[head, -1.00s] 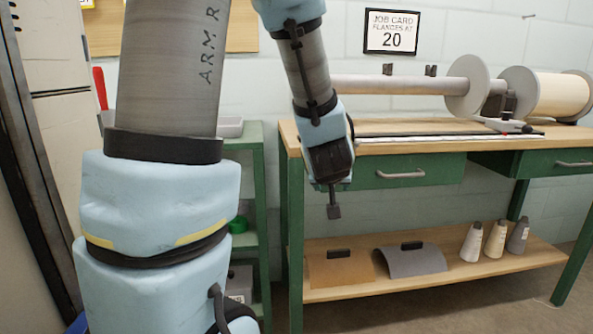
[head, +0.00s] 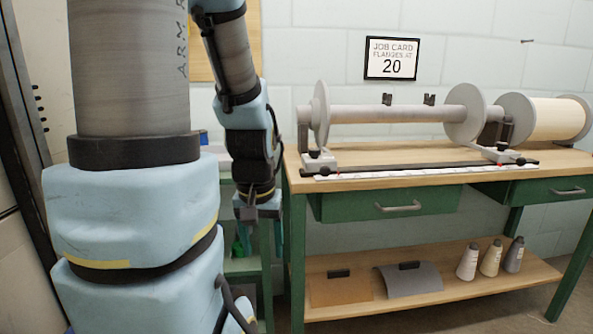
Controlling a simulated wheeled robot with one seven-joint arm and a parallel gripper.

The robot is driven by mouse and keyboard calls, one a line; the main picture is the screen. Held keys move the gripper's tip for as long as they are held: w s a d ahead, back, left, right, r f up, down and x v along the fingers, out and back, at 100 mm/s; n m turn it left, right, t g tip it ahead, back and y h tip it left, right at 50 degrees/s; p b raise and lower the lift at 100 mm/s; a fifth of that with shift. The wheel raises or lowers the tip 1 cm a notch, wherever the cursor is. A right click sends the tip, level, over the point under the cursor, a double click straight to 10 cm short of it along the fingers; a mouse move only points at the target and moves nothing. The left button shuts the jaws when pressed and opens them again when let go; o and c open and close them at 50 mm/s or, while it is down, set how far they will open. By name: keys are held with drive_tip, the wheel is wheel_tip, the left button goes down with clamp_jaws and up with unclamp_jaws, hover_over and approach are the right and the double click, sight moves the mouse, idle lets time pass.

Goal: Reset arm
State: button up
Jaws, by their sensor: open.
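My arm fills the left of the head view, bent over and hanging down. My gripper (head: 260,240) points down at the left end of the workbench, in front of the green shelf unit. Its two teal fingers are apart with nothing seen between them. On the bench (head: 420,178) a grey beam (head: 390,113) lies level between a left flange (head: 320,113) and a right flange (head: 465,113). A ruler strip (head: 420,171) runs along the bench front below it.
A cream-wound roll (head: 557,118) sits at the bench's right. The lower shelf (head: 450,291) holds a brown sheet (head: 340,290), a grey curved sheet (head: 412,279) and three cones (head: 491,258). A job card (head: 391,58) reading 20 hangs on the wall. Drawers (head: 385,203) are shut.

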wheel_tip(320, 180, up, 20)
drive_tip(key=p, duration=1.8)
drive_tip(key=shift+r, duration=0.2)
idle(0.8)
